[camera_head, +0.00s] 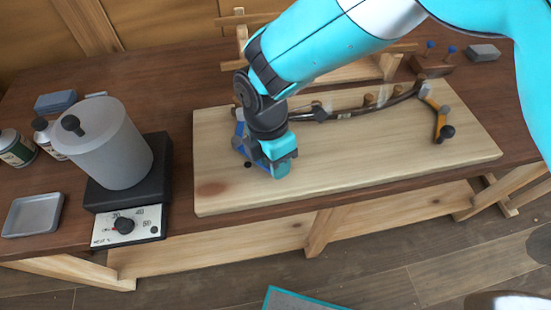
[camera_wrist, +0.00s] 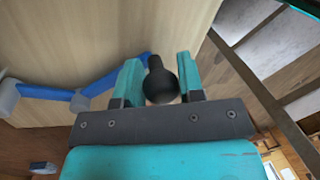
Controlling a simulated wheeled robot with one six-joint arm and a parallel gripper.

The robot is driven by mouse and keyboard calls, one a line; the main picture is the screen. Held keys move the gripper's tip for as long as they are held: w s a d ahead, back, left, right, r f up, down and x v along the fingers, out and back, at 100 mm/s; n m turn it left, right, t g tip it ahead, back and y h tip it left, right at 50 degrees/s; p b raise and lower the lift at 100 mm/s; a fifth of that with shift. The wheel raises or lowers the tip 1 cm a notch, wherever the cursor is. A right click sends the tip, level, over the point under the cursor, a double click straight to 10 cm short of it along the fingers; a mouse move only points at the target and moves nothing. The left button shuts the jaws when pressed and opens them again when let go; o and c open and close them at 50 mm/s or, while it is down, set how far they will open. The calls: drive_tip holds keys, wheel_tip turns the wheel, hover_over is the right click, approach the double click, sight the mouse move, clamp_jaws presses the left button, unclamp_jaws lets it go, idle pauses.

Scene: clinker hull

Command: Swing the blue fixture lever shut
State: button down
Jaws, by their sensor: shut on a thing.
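The blue fixture lever (camera_head: 239,142) is at the left end of the pale wooden board, mostly hidden behind my gripper in the head view. In the wrist view the blue lever (camera_wrist: 95,86) runs from a grey pivot at the left to a black knob (camera_wrist: 162,84). My gripper (camera_wrist: 158,62) is shut on this knob, with one teal finger on each side of it. In the head view my gripper (camera_head: 279,161) is low over the left part of the board.
A dark curved strip (camera_head: 348,113) runs along wooden pegs on the board (camera_head: 370,160). An orange lever (camera_head: 440,121) with a black knob is at the board's right. A grey pot (camera_head: 110,150) stands on a heater (camera_head: 125,226) to the left. The board's front middle is clear.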

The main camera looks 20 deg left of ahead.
drive_tip(key=c, duration=1)
unclamp_jaws()
drive_tip(key=shift+w, duration=0.1)
drive_tip(key=shift+r, duration=0.1)
drive_tip(key=r, duration=0.5)
drive_tip(key=w+a+r+b, duration=0.1)
drive_tip(key=r, duration=0.5)
drive_tip(key=w+a+r+b, duration=0.1)
drive_tip(key=r, duration=0.5)
drive_tip(key=shift+a, duration=0.25)
drive_tip(key=w+d+r+m+y, duration=0.1)
drive_tip(key=d+r+m, duration=0.15)
drive_tip(key=d, duration=0.25)
drive_tip(key=w+d+r+m+y, duration=0.1)
drive_tip(key=d+m, duration=0.2)
drive_tip(key=d, duration=0.2)
drive_tip(key=s+d+m+y, duration=0.1)
drive_tip(key=s+d+m, duration=0.3)
drive_tip(key=d+m, duration=0.1)
drive_tip(key=s+d+m+t+y, duration=0.1)
drive_tip(key=s+d+m, duration=0.2)
drive_tip(key=d+m, duration=0.2)
drive_tip(key=s+d+m+y, duration=0.2)
drive_tip(key=s+d+m, duration=0.2)
drive_tip(key=d, duration=0.3)
drive_tip(key=shift+s+d+r+m, duration=0.15)
drive_tip(key=shift+s+r+m, duration=0.15)
drive_tip(key=shift+m, duration=0.55)
